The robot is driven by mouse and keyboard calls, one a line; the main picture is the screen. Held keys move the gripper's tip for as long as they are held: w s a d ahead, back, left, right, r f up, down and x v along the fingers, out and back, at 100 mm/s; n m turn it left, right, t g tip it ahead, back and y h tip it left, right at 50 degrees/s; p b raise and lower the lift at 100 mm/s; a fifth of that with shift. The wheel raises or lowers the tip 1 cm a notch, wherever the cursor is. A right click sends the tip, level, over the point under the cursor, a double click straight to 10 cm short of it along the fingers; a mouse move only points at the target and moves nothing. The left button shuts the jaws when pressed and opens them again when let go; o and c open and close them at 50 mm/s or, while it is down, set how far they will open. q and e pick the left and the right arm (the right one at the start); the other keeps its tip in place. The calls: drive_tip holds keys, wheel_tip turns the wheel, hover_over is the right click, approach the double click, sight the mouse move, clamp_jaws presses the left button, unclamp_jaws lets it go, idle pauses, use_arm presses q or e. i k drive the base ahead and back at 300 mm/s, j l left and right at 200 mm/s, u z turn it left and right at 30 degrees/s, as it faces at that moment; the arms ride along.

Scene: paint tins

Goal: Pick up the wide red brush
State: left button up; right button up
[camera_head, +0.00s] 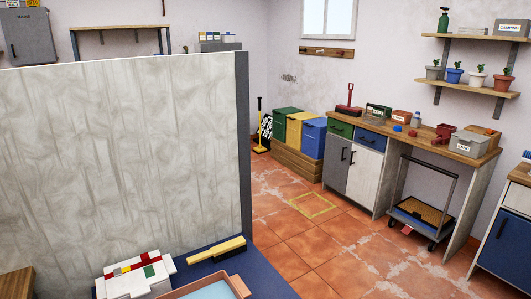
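No wide red brush can be made out for certain. The nearest red shapes are small red pieces on a white box (138,281) at the bottom left, beside yellow and green pieces. A red long-handled tool (348,108), perhaps a dustpan or scoop, stands upright on the far workbench. Small red items (412,133) lie further along that bench, too small to identify. Neither of my grippers is in view.
A blue-topped surface (261,277) holds a yellow bar with a dark underside (216,250) and a brown-rimmed tray (240,286). A tall pale panel (120,150) blocks the left. Tiled floor (310,230) is open in the middle. A trolley (420,212) stands under the workbench (400,142).

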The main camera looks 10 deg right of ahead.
sight(347, 111)
drive_tip(key=i+l+z, duration=0.25)
drive_tip(key=l+z, duration=0.2)
drive_tip(key=i+l+z, duration=0.3)
drive_tip(key=z, duration=0.15)
drive_tip(key=i+l+z, duration=0.25)
drive_tip(key=z, duration=0.25)
drive_tip(key=i+l+z, duration=0.15)
drive_tip(key=i+z, duration=0.25)
drive_tip(key=i, duration=0.55)
drive_tip(key=i+u, duration=0.5)
drive_tip(key=i+l+u, duration=0.1)
drive_tip(key=i+u, duration=0.35)
drive_tip(key=i, duration=0.15)
drive_tip(key=i+j+u, duration=0.2)
drive_tip(key=i+u, duration=0.7)
drive_tip(key=i+l+u, duration=0.1)
drive_tip(key=i+u, duration=0.35)
drive_tip(key=i+j+z, duration=0.1)
drive_tip(key=i, duration=0.6)
drive_tip(key=i+j+z, duration=0.1)
drive_tip(key=i, duration=0.6)
drive_tip(key=i+j+z, duration=0.1)
drive_tip(key=i+z, duration=0.2)
drive_tip(key=i+j+z, duration=0.15)
drive_tip(key=i+z, duration=0.15)
drive_tip(key=i, duration=0.15)
drive_tip(key=i+j+z, duration=0.3)
drive_tip(key=i, duration=0.1)
